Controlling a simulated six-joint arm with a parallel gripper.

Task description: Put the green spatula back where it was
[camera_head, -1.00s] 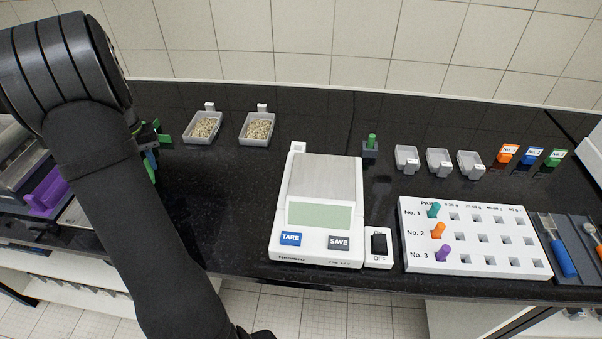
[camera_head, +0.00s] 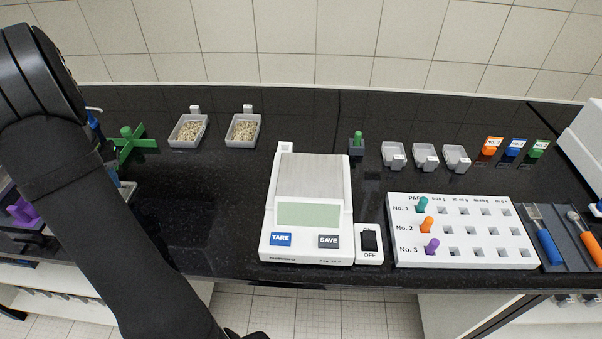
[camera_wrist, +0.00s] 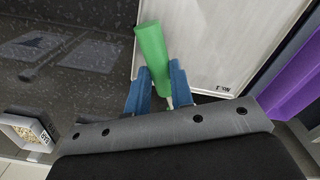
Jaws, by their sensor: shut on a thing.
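My gripper (camera_wrist: 160,82) is shut on the green spatula, its blue fingers on either side of the green handle (camera_wrist: 151,48) in the wrist view. The handle points up and slightly left in that view. A thin pale part shows below it between the fingers; the rest of the spatula is hidden. In the head view my arm covers most of the gripper at the far left. The dark tool tray (camera_head: 561,262) at the right end of the counter holds a blue-handled tool (camera_head: 548,246) and an orange-handled tool (camera_head: 581,226).
A green cross-shaped part (camera_head: 128,145) stands near my arm. A purple part (camera_wrist: 291,90) and pale panel (camera_wrist: 215,35) are near the gripper.

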